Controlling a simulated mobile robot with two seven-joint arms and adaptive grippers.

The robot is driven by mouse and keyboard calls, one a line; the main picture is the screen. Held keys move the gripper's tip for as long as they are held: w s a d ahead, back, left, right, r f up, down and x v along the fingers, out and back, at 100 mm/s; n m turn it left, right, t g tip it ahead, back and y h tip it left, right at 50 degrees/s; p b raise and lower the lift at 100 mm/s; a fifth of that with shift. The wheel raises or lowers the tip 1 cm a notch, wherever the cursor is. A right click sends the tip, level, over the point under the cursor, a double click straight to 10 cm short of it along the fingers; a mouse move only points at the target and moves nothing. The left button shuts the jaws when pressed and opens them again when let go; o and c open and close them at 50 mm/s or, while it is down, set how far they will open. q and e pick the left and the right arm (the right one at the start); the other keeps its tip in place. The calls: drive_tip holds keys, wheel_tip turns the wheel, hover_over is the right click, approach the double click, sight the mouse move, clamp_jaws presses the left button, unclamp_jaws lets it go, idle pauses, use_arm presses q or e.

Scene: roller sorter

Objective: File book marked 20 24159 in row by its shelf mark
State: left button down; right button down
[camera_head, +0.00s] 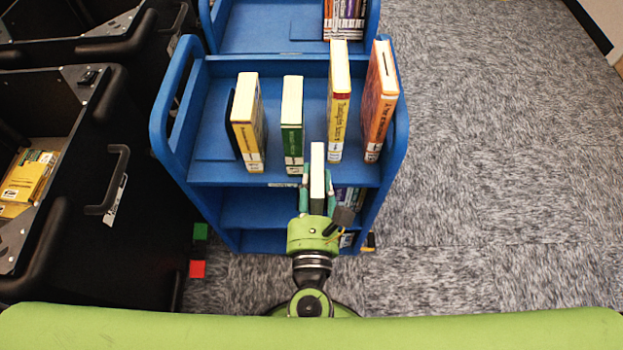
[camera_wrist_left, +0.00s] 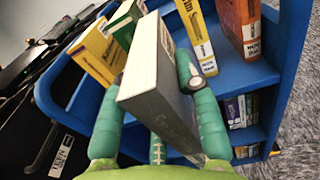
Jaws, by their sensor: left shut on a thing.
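My left gripper (camera_head: 318,188) is shut on a dark grey book (camera_head: 317,170) with white pages, held upright at the front edge of the blue cart's top shelf (camera_head: 212,125). The held book also shows in the left wrist view (camera_wrist_left: 165,95); its mark cannot be read. On the shelf stand a yellow book (camera_head: 247,125), a green book (camera_head: 292,125), a taller yellow book (camera_head: 339,100) and an orange book (camera_head: 380,105), each with a white spine label. The held book is in front of the gap between the green and the taller yellow book. My right gripper is not in view.
More books (camera_wrist_left: 240,110) stand on the cart's lower shelf at the right. Another blue cart (camera_head: 265,30) stands behind, with books at its right end. Black bins (camera_head: 75,215) stand close on the left. The carpet (camera_head: 500,170) at the right is clear.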

use_arm(q)
drive_tip(key=w, duration=1)
drive_tip(key=shift+w+f, duration=0.15)
drive_tip(key=shift+w, duration=0.25)
drive_tip(key=shift+f+b, duration=0.5)
drive_tip(key=shift+f, duration=0.05)
idle(0.3)
drive_tip(key=c, duration=0.8)
unclamp_jaws()
drive_tip(key=shift+c, duration=0.2)
drive_tip(key=s, duration=1.2)
drive_tip(key=shift+a, duration=0.1)
